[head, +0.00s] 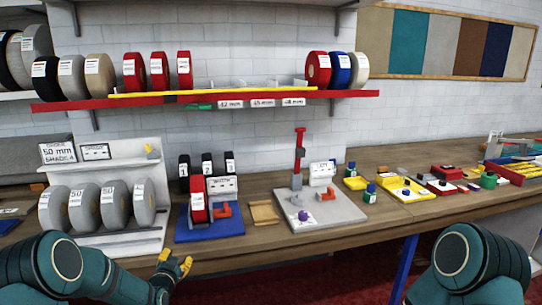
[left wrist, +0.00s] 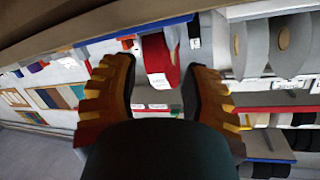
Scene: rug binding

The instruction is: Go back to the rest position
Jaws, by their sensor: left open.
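My left gripper (head: 174,264) is low at the front edge of the workbench (head: 262,241), in front of the blue stand (head: 210,232). Its yellow fingers are apart with nothing between them. In the left wrist view the open fingers (left wrist: 160,85) frame a red tape roll (left wrist: 157,62), which lies beyond them and is not held. In the head view the red roll (head: 197,200) stands on the blue stand, behind the gripper. My right arm (head: 470,265) shows at the lower right, but its gripper is out of view.
A white rack (head: 150,180) with several grey rolls stands left. A grey plate (head: 335,212) with a red post is right of the blue stand. A wooden block (head: 264,212) lies between. Yellow and red trays (head: 402,192) are further right. A red shelf (head: 230,98) holds rolls above.

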